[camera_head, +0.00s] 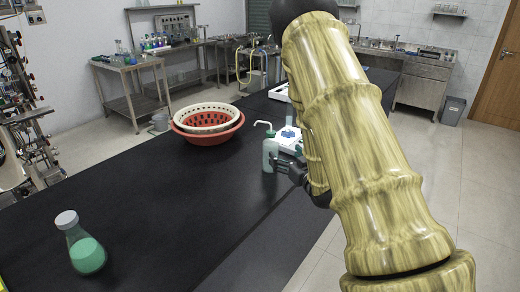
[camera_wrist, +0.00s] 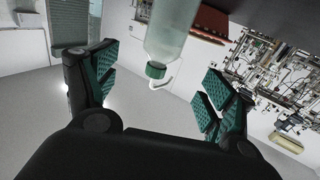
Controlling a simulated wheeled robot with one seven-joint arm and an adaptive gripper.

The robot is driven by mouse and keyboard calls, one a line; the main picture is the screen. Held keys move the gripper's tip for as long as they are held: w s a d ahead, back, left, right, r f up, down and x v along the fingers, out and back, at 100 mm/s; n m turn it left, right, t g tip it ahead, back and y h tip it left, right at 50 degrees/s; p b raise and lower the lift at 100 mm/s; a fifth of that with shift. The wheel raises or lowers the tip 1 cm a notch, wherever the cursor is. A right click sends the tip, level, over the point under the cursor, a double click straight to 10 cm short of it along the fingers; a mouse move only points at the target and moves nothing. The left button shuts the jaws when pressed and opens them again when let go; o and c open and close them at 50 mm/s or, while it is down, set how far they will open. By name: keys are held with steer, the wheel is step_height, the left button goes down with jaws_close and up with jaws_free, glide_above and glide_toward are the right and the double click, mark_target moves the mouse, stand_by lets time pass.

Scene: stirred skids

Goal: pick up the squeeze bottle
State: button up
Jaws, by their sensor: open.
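The squeeze bottle (camera_head: 270,155) is pale and translucent with a bent white spout. It stands upright on the black bench, left of my gripper (camera_head: 287,168), which is partly hidden by my arm. In the wrist view the picture is upside down, and the squeeze bottle (camera_wrist: 168,35) hangs from the top edge with its green cap (camera_wrist: 156,70) and white spout pointing down. My gripper (camera_wrist: 160,88) is open, with green-padded fingers apart on either side of the cap's line. The fingers show no contact with the bottle. I cannot tell whether its body is between them.
A flask with green liquid (camera_head: 86,250) stands at the bench's near left. A red basin (camera_head: 207,133) with a pale colander (camera_head: 205,118) sits behind the bottle, to the left. White equipment with a blue top (camera_head: 287,138) is close behind the bottle. The bench middle is clear.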

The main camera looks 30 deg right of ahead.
mark_target(274, 145)
steer(key=w+p, duration=0.1)
steer(key=w, duration=0.4)
steer(key=shift+w+r, duration=0.15)
steer(key=shift+w+d+f+p, duration=0.2)
steer(key=shift+w+p, duration=0.25)
steer(key=shift+w, duration=0.45)
steer(key=shift+w+d+f+p, duration=0.1)
steer(key=shift+w+f+p, duration=0.15)
steer(key=shift+w+p, duration=0.5)
steer(key=shift+w+d+f+p, duration=0.1)
steer(key=shift+w+f+p, duration=0.15)
steer(key=shift+w, duration=0.85)
steer(key=shift+c, duration=0.2)
steer(key=c, duration=1.4)
